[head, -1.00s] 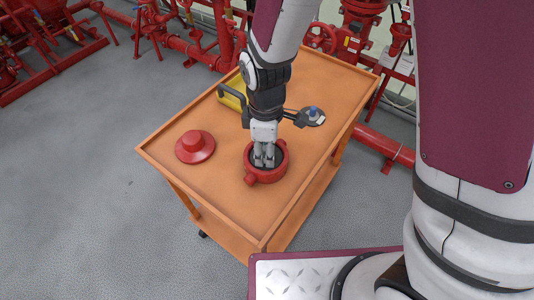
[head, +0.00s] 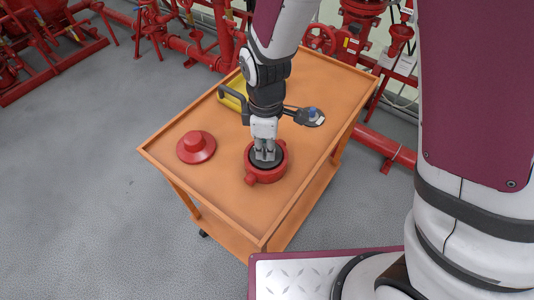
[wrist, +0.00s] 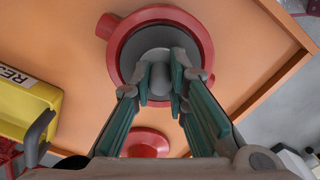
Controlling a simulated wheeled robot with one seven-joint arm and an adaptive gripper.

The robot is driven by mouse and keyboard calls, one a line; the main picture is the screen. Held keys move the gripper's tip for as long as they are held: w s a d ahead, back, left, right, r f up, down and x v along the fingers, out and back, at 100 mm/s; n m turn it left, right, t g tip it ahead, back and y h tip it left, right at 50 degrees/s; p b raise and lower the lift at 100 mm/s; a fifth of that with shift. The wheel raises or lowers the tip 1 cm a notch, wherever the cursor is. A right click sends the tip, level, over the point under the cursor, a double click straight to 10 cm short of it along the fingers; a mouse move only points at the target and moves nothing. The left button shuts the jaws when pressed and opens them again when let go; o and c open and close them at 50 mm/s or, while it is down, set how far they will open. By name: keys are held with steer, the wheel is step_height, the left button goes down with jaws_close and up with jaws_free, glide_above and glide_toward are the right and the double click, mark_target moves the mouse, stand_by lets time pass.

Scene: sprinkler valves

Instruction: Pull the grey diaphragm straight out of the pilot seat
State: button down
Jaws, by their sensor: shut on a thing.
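The red valve body (head: 251,178), a round open ring with side lugs, stands on the orange cart top; it also shows in the wrist view (wrist: 199,37). The grey diaphragm (head: 268,165) shows as a dark disc at the level of the ring's mouth, and as a grey disc inside the ring in the wrist view (wrist: 140,42). My gripper (head: 265,153) points down above it. Its fingers (wrist: 161,80) are shut on the diaphragm's raised middle part. Whether the disc's underside is clear of the seat is hidden.
A red flanged cap (head: 196,147) lies left of the valve body. A yellow bin (wrist: 25,100) with partly visible lettering stands behind my arm. A dark pad with a blue-topped item (head: 312,115) is at the right. The cart's front corner (head: 262,235) is bare.

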steer(key=shift+r, duration=0.45)
steer(key=shift+r+p, duration=1.75)
steer(key=shift+r, duration=0.75)
